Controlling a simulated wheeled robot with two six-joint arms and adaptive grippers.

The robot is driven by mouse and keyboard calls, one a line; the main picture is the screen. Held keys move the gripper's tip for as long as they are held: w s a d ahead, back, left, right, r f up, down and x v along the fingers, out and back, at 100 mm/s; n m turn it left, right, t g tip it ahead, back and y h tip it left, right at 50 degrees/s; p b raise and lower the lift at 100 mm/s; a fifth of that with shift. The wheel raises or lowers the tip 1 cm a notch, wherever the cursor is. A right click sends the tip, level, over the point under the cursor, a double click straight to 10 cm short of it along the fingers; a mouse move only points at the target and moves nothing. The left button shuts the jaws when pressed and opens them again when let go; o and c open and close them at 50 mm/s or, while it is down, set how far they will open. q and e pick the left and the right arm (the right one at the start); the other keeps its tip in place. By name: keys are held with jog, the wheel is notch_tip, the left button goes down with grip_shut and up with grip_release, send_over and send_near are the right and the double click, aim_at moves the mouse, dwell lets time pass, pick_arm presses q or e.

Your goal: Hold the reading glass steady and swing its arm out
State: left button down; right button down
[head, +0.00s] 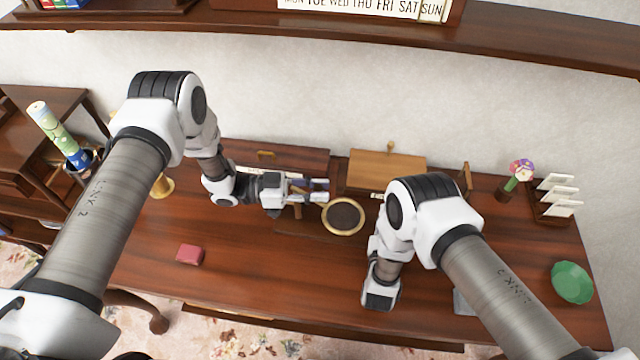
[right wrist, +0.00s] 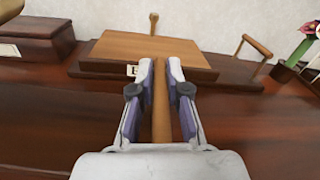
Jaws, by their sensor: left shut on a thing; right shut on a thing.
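The reading glass (head: 343,216) shows in the head view as a round gold-rimmed lens over the middle of the desk. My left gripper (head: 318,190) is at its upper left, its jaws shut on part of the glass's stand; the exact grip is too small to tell. My right gripper's fingers are hidden behind my own arm in the head view. In the right wrist view my right gripper (right wrist: 160,75) is shut on an upright wooden rod (right wrist: 161,115), seemingly the glass's arm. How the rod joins the lens is hidden.
A wooden slope-topped box (head: 386,170) stands behind the glass. A small red box (head: 190,255) lies at the front left. A flower (head: 520,170), a card rack (head: 556,200) and a green bowl (head: 572,283) are at the right. The front middle of the desk (head: 270,270) is clear.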

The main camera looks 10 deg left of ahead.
pick_arm(q)
jog(key=shift+s+a+m+g+y, duration=0.2)
jog(key=shift+s+a+m+g, duration=0.2)
jog(key=shift+m+g, duration=0.85)
jog(key=shift+s+a+m+g+y, duration=0.2)
jog(key=shift+s+a+m+g, duration=0.35)
jog(key=shift+g, duration=1.2)
jog(key=shift+s+a+m+g+y, duration=0.15)
jog(key=shift+s+m+g+y, duration=0.1)
jog(key=shift+m+g, duration=1.05)
jog(key=c, duration=1)
grip_release()
jog(key=shift+a, duration=0.1)
jog(key=v, duration=1.2)
jog(key=shift+w+f, duration=0.1)
jog(key=shift+f, duration=0.05)
